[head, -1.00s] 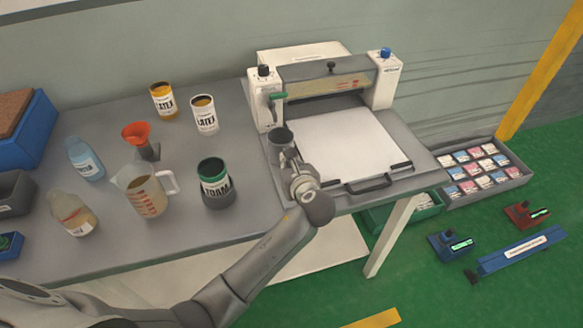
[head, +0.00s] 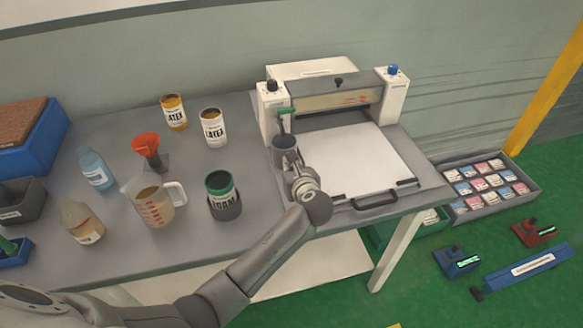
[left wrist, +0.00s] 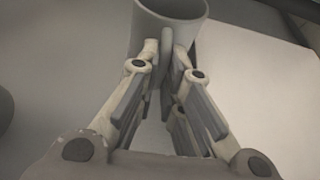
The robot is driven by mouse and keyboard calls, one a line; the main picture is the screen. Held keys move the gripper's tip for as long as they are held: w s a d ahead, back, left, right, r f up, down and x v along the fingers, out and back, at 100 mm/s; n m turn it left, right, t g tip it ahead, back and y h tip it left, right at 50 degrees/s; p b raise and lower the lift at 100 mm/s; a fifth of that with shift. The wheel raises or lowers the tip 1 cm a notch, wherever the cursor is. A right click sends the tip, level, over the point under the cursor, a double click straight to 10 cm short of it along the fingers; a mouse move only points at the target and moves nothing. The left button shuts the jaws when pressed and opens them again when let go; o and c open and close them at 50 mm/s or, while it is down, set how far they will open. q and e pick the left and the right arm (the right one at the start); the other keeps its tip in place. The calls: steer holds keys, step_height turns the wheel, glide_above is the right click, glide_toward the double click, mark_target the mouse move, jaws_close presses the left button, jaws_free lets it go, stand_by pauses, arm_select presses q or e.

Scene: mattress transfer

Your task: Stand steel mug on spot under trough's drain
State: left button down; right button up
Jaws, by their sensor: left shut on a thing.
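The steel mug (head: 285,143) is a grey, upright, open-topped cup at the left side of the white machine. It also shows at the top of the left wrist view (left wrist: 186,8). My left gripper (head: 291,168) is shut on the mug's handle, its fingers on either side of it in the left wrist view (left wrist: 165,52). The trough's drain appears to be at the green-handled valve (head: 286,110) on the machine's left post, just above and behind the mug. The spot under it is hidden by the mug. I cannot tell whether the mug's base touches the surface.
A green-banded foam jar (head: 223,198), a measuring jug (head: 154,208) and several bottles and cans stand left on the grey table (head: 110,245). The machine's white bed (head: 355,160) lies right of the mug. A tray of samples (head: 530,189) is beyond the table's right end.

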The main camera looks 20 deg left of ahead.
arm_select(q)
steer(key=shift+f, duration=0.25)
arm_select(e)
steer(key=shift+d, duration=0.1)
arm_select(q)
steer(key=c, duration=1.5)
jaws_free()
arm_select(e)
steer(key=shift+d, duration=0.15)
arm_select(q)
steer(key=shift+s, duration=0.1)
arm_select(e)
steer(key=shift+w, duration=0.1)
arm_select(q)
steer(key=v, duration=1.2)
steer(key=shift+f, duration=0.1)
